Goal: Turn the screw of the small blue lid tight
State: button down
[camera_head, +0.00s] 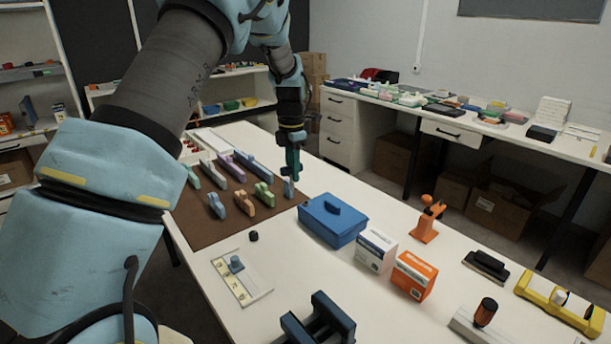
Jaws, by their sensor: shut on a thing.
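My gripper (293,170) points straight down over the right end of the brown mat. It is shut on the top of a small blue piece (289,188), which stands at the mat's edge. I take this piece for the small blue lid with its screw; the fingers hide its upper part, and it is too small to tell how far the screw is turned.
Several small coloured pieces stand in rows on the brown mat (196,236), left of my gripper. A blue lidded box (332,222) stands close in front. A white plate with a blue knob (236,264) and a black knob (253,236) lie nearer.

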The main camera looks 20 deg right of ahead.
jog(key=shift+n, duration=0.6)
jog(key=d+f+b, duration=0.1)
jog(key=s+d+f+b, duration=0.1)
jog(key=d+f+b, duration=0.1)
jog(key=shift+s+d+b, duration=0.2)
jog(key=shift+s+b, duration=0.05)
jog(key=shift+b, duration=0.15)
jog(key=shift+r+p, duration=0.45)
jog(key=shift+p, duration=0.05)
jog(key=shift+f+b, duration=0.45)
jog(key=shift+f, duration=0.9)
